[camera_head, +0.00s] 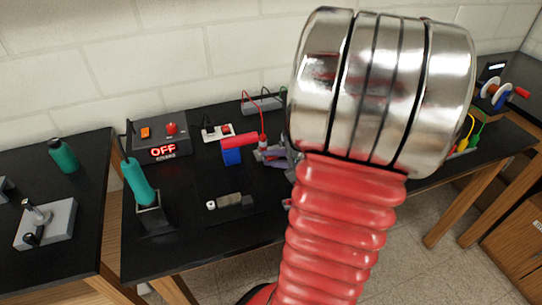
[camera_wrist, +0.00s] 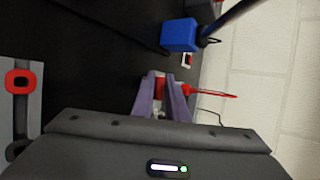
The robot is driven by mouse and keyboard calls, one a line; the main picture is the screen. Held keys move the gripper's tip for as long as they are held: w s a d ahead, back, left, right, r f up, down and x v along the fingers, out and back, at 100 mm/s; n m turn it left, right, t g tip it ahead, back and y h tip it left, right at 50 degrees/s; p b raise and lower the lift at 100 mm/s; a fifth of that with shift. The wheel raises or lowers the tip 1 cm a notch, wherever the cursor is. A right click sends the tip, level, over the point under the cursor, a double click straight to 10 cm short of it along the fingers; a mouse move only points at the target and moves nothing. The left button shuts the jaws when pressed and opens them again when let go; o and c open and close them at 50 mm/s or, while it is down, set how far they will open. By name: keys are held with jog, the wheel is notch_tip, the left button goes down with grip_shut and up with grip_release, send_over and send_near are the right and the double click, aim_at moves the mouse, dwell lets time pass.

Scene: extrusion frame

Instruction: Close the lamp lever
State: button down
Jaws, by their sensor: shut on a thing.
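My gripper (camera_head: 277,157) is low over the black bench in the head view, just left of my large shiny wrist. In the wrist view its two purple-grey fingers (camera_wrist: 163,92) are shut on a small red part, which seems to be the lamp lever (camera_wrist: 160,84). Most of the lever is hidden by the fingers. A red wire (camera_wrist: 212,93) runs from beside the fingertips toward the wall. A blue block (camera_head: 232,156) with a red cylinder on top stands just left of the gripper. The blue block also shows in the wrist view (camera_wrist: 179,35).
A box reading OFF (camera_head: 163,151) and a small white switch plate (camera_head: 219,132) stand behind, left. A green-handled tool (camera_head: 138,180) stands front left, and a grey-black cylinder (camera_head: 231,201) lies in front. In the wrist view a red ring on a grey plate (camera_wrist: 20,82) is at left.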

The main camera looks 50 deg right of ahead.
jog(key=shift+s+a+f, duration=0.15)
jog(key=shift+s+f, duration=0.05)
jog(key=shift+f, duration=0.2)
jog(key=c, duration=2.1)
grip_release()
jog(key=o, duration=0.4)
jog(key=shift+r+t, duration=0.15)
jog(key=shift+t, duration=0.15)
jog(key=shift+c, duration=0.2)
jog(key=shift+w, duration=0.1)
jog(key=shift+r, duration=0.1)
jog(key=v, duration=1.3)
jog(key=shift+s, duration=0.35)
jog(key=shift+r, duration=0.1)
